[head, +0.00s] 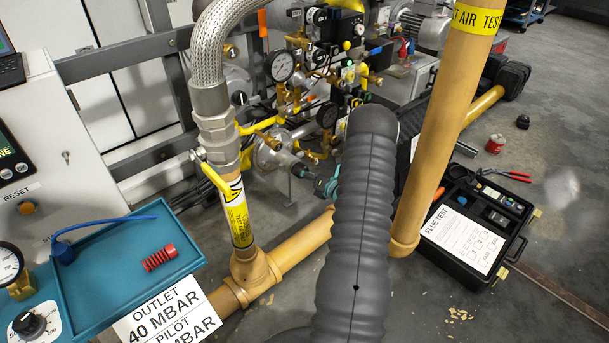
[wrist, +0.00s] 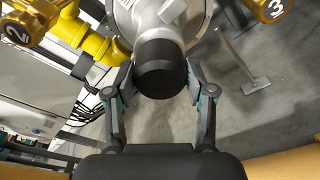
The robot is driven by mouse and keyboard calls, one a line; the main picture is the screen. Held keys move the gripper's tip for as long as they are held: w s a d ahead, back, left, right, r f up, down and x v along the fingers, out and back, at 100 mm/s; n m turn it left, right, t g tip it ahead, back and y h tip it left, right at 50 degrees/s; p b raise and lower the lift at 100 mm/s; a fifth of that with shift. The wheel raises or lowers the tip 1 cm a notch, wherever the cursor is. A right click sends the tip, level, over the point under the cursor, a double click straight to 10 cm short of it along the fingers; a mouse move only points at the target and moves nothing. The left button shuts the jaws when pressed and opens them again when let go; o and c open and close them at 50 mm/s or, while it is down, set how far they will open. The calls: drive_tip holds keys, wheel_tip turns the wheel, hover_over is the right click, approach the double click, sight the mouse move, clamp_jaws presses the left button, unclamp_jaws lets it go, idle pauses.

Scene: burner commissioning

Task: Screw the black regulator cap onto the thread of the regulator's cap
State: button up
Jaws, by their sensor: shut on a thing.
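The black regulator cap (wrist: 160,68) is in the middle of the wrist view, between the two fingers of my gripper (wrist: 160,82). My gripper is shut on it from both sides. The cap lies in line with the grey neck of the regulator (wrist: 158,18) and covers its end. The thread is hidden, so I cannot tell how far the cap is on it. In the head view the grey regulator (head: 270,157) is behind the yellow pipe stand, with my gripper (head: 328,186) at its right. My own dark arm hides part of this area.
Brass fittings numbered 2 (wrist: 22,33) and 3 (wrist: 272,8) flank the regulator. A yellow pipe (wrist: 88,40) is close at left. A tall tan pipe (head: 440,130) rises right of my arm. A teal tray (head: 110,295) holds a red spring (head: 160,258).

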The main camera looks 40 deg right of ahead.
drive_tip(key=shift+w, duration=0.2)
drive_tip(key=o, duration=1.4)
drive_tip(key=shift+c, duration=0.2)
